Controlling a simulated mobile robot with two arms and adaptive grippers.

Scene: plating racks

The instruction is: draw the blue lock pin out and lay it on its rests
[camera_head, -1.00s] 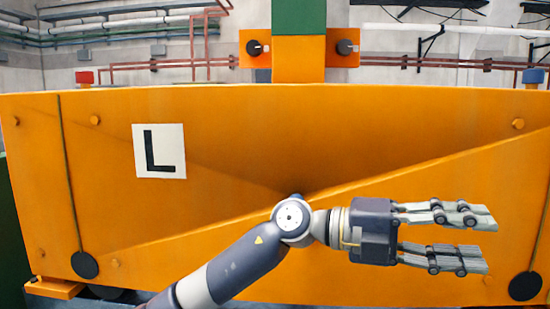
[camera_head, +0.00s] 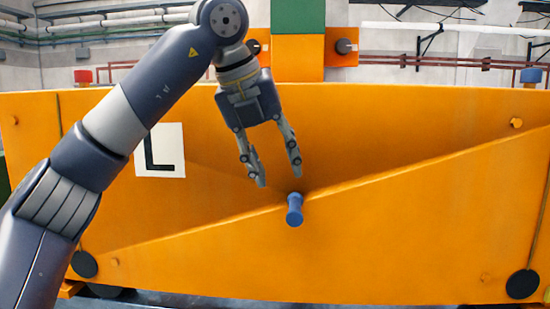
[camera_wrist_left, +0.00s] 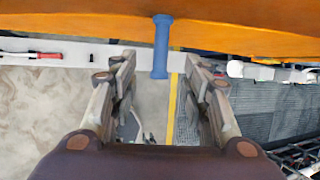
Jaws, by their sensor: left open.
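The blue lock pin (camera_head: 294,210) sticks out of the front of the orange panel (camera_head: 400,240), near its middle, on the slanting raised edge. My left gripper (camera_head: 279,182) is open and empty, pointing down, just above and slightly left of the pin in the head view. In the left wrist view the pin (camera_wrist_left: 162,48) hangs into the picture from the orange panel, ahead of and between the two open fingers (camera_wrist_left: 158,75). The fingers do not appear to touch it. I cannot make out its rests. My right gripper is not in view.
A white plate marked L (camera_head: 160,150) is on the panel behind my left arm. Black discs (camera_head: 523,284) sit low near the panel's ends. A green and orange post (camera_head: 298,50) rises behind its top edge. The space before the panel's right half is clear.

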